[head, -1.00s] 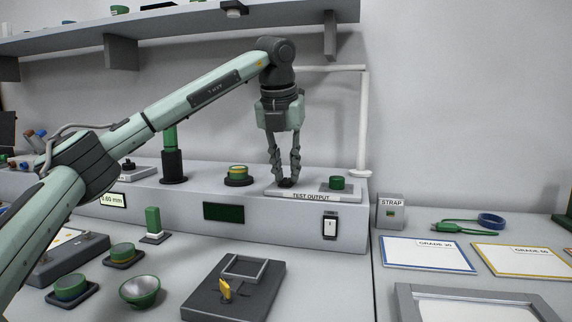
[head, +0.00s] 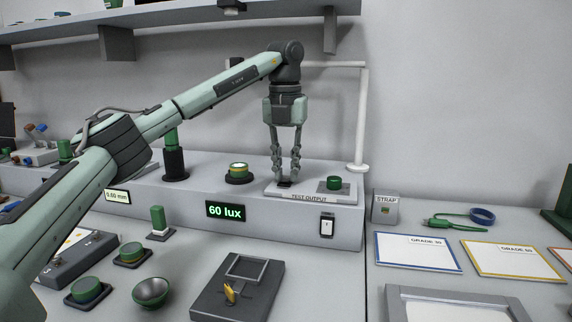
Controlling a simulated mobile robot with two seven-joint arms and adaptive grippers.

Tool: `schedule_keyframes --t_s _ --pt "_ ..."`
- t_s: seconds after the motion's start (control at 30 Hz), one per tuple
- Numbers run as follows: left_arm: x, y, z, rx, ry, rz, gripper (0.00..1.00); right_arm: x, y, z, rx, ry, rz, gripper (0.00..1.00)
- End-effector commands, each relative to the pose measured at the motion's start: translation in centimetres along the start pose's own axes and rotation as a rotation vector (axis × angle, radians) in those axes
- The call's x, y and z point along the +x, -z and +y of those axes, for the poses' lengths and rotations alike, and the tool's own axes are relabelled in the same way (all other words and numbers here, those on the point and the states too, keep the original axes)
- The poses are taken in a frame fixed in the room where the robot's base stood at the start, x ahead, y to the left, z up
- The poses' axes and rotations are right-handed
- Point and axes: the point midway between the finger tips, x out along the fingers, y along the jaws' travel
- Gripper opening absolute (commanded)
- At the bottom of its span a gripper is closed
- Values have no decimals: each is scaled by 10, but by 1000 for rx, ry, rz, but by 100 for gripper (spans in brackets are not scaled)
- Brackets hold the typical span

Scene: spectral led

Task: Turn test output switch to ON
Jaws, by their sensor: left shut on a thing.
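The test output switch (head: 285,184) is a small dark lever on a pale plate (head: 312,190) labelled TEST OUTPUT, on top of the grey console. My left gripper (head: 284,176) points straight down over it, with its fingertips closed around the switch. The fingers hide most of the lever, and I cannot read any ON or OFF marking. A green knob (head: 334,183) sits on the same plate, to the right of the gripper. A display (head: 226,211) on the console front is lit and reads 60 lux. My right gripper is not in view.
A white lamp post (head: 362,120) stands just right of the plate. A green-and-yellow round part (head: 238,171) sits left of the gripper. A white rocker switch (head: 326,227) is on the console front. A dark fixture (head: 240,290) lies on the bench in front.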

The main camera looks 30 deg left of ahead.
Motion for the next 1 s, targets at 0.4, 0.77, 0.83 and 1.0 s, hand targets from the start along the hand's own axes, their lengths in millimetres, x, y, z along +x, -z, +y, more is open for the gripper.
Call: schedule_keyframes --t_s 0.4,0.77,0.83,1.0 --pt "-1 0 0 0 1 -3 39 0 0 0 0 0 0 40" --pt "-13 -1 0 0 2 -5 39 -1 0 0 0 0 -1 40" --pt "-25 0 -1 1 3 -6 39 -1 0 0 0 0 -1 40" --pt "-63 -1 -1 -1 1 -8 39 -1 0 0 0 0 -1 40"
